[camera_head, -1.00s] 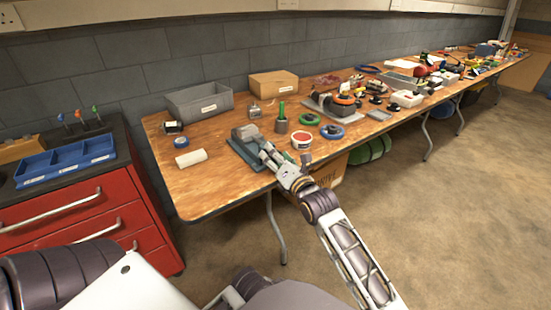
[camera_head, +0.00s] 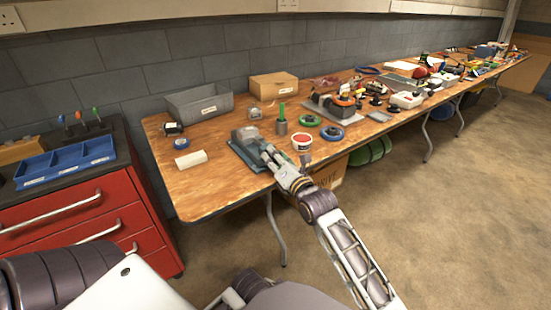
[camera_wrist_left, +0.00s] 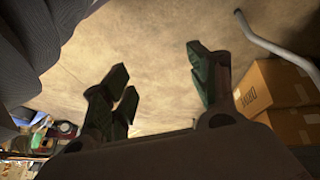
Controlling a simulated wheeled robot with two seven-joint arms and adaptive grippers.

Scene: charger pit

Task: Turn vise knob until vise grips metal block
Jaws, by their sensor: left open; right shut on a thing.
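The vise (camera_head: 237,150) sits near the front edge of the wooden table in the head view, a blue-green base with a grey upper part. The metal block cannot be told apart from the grey top of the vise at this size. My right gripper (camera_head: 267,152) reaches in over the table edge at the near right end of the vise. It is shut on what appears to be the vise knob, which its fingers hide. My left gripper (camera_wrist_left: 160,70) is open and empty in the left wrist view, its dark green fingers spread above the floor, away from the vise.
A red-and-white tub (camera_head: 302,142) stands close right of my right gripper. A white block (camera_head: 191,160), a blue tape roll (camera_head: 181,143) and a grey bin (camera_head: 199,103) lie left and behind. A red drawer cabinet (camera_head: 70,215) stands left. The table's front left is clear.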

